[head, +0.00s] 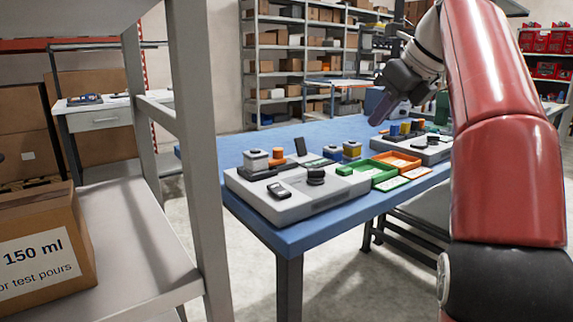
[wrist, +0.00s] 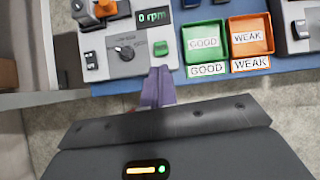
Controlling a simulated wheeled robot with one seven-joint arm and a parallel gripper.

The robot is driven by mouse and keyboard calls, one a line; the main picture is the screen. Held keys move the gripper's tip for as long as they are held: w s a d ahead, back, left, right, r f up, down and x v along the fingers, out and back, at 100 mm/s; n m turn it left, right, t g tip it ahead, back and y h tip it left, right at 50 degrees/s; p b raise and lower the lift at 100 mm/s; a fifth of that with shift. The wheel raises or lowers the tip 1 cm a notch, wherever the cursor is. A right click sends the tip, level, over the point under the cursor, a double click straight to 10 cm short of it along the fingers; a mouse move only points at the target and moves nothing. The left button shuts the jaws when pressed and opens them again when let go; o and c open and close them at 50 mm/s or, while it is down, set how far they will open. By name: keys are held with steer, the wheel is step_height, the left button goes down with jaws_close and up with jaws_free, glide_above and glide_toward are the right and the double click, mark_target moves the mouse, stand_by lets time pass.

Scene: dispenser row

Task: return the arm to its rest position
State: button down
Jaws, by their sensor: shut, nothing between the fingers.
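My red arm stands at the right of the head view and bends over at the top. My gripper (head: 376,119) hangs above the blue table (head: 240,136), pointing down and to the left. Its purple-grey fingers are together with nothing between them. In the wrist view the closed fingers (wrist: 158,85) point at the front edge of a grey dispenser unit (wrist: 125,50), left of the green tray. I cannot tell the height of the fingertips above the table.
Green (head: 369,172) and orange (head: 397,160) trays lie between two dispenser units. Stocked shelves (head: 300,60) stand behind. Floor shows in front of the table.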

steer(key=s+a+f+n+h, duration=0.1)
steer(key=s+f+n+h, duration=0.1)
steer(key=s+f+n, duration=1)
steer(key=s+f+n+h, duration=0.2)
steer(key=s+f+n, duration=1.1)
steer(key=f, duration=0.8)
steer(key=n, duration=0.3)
steer(key=shift+s+a, duration=0.25)
steer(key=shift+a, duration=0.1)
